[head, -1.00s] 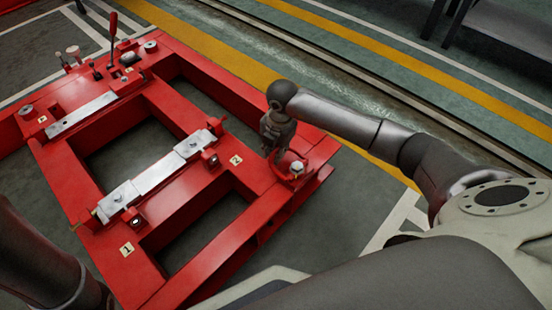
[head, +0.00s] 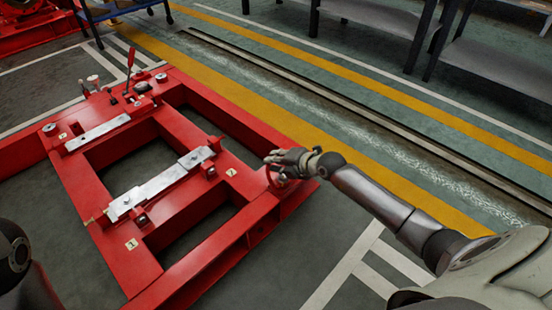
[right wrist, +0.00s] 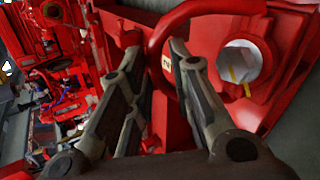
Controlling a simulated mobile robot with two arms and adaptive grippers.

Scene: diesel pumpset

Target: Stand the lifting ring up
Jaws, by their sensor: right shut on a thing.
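The lifting ring is a red ring at the right corner of the red base frame (head: 262,207). In the head view a small part of the lifting ring (head: 269,178) shows below my right gripper (head: 268,160), which lies nearly level at that corner. In the right wrist view the ring (right wrist: 199,9) curves up from between the fingers of my right gripper (right wrist: 155,48), which is shut on it. The ring looks raised off the frame; its exact angle is unclear. A silver bolt head (right wrist: 238,66) sits beside the ring. My left gripper is out of view.
A silver mounting plate (head: 160,185) spans the frame's middle bar, and a red-handled lever (head: 130,58) stands at its far end. A blue trolley (head: 110,12) and dark tables (head: 375,15) stand at the back. The floor right of the frame is clear.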

